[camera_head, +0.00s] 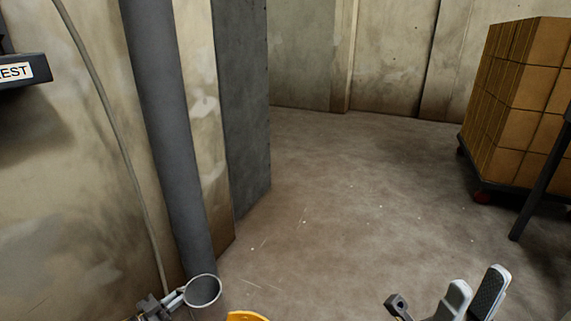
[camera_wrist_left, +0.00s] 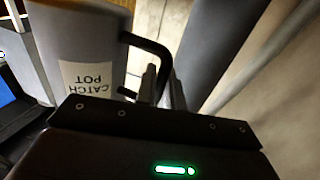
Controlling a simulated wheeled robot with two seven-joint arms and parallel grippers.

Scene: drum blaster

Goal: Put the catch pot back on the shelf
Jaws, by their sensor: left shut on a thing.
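The catch pot shows its open round rim (camera_head: 203,290) at the bottom of the head view. In the left wrist view its grey body (camera_wrist_left: 82,35) carries a label reading CATCH POT, upside down. My left gripper (camera_head: 170,299) is beside the pot and shut on its black handle (camera_wrist_left: 152,44). Its fingers also show in the left wrist view (camera_wrist_left: 161,85). My right gripper (camera_head: 476,290) is at the lower right, open and empty, with its two fingers apart. A dark ledge (camera_head: 22,76) at the upper left has a partly cut-off label ending in EST; I cannot tell whether it is the shelf.
A thick grey pipe (camera_head: 165,120) and a thin cable (camera_head: 110,115) run down the left wall near the pot. A yellow thing (camera_head: 247,316) shows at the bottom edge. Stacked brown boxes (camera_head: 520,95) stand on a wheeled base at right. The middle floor is clear.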

